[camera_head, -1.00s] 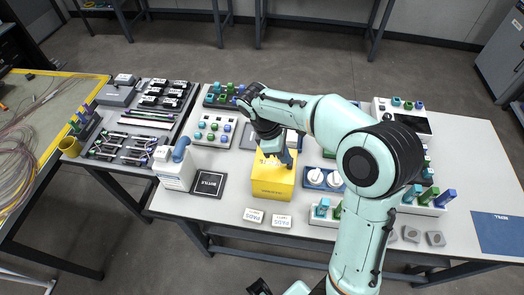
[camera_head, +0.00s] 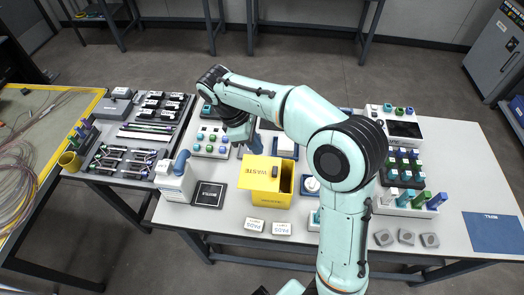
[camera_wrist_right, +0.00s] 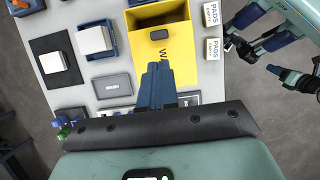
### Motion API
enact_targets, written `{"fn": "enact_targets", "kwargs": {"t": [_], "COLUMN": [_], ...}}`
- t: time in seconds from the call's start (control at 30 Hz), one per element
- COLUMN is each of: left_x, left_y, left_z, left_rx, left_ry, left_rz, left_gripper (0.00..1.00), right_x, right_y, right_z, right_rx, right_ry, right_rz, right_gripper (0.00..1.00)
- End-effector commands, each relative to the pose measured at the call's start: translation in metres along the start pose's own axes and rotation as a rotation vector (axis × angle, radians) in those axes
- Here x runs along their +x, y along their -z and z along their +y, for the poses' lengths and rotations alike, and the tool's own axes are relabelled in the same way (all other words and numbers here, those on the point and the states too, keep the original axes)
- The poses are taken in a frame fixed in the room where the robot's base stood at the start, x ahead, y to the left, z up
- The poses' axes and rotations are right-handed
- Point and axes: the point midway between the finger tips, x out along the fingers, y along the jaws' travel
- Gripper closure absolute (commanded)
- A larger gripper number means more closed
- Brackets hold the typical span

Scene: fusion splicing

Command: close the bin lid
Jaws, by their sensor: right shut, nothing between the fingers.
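The yellow waste bin (camera_head: 268,199) stands on the table in the head view. Its yellow lid (camera_head: 258,177), marked WASTE with a dark handle (camera_head: 275,171), sits shifted to the left, overhanging that side. A dark opening shows along the right side. In the right wrist view the lid (camera_wrist_right: 177,46) lies ahead of the fingers, with the open strip beyond it. My right gripper (camera_head: 255,148) is shut and empty, just behind and left of the bin; its blue fingers (camera_wrist_right: 158,66) appear close to the lid's near edge. Whether they touch it is unclear.
A white dispenser with a blue top (camera_head: 176,180) and a black mat (camera_head: 208,194) stand left of the bin. Two PADS boxes (camera_head: 255,225) lie in front. A blue tray with white pieces (camera_head: 311,186) is close on the right.

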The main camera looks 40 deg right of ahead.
Motion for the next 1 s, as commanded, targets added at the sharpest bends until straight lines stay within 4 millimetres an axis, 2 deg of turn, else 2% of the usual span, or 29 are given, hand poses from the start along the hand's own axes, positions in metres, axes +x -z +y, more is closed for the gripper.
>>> {"fn": "enact_targets", "kwargs": {"t": [0.07,0.23,0.37,0.57,0.93,1.0], "left_x": [-0.005,-0.043,-0.054,-0.041,-0.026,-0.028], "left_y": [0.002,0.022,0.029,0.021,0.012,0.013], "left_z": [0.003,0.023,0.029,0.022,0.013,0.014], "left_rx": [0.001,0.011,0.016,0.011,0.006,0.007], "left_ry": [-0.001,-0.011,-0.015,-0.011,-0.006,-0.007], "left_rz": [0.004,0.033,0.044,0.031,0.018,0.02], "left_gripper": [0.57,0.57,0.57,0.57,0.57,0.57], "right_x": [-0.008,-0.03,-0.029,0.003,0.08,0.08], "right_y": [0.002,0.031,0.046,0.046,0.046,0.032], "right_z": [0.0,0.002,0.001,-0.002,-0.002,0.0], "right_rx": [-0.002,-0.003,0.0,0.001,-0.001,0.005], "right_ry": [0.0,-0.002,0.0,0.004,0.005,0.002], "right_rz": [-0.001,-0.001,0.002,-0.004,-0.004,0.001], "right_gripper": [1.0,1.0,1.0,1.0,1.0,1.0]}}
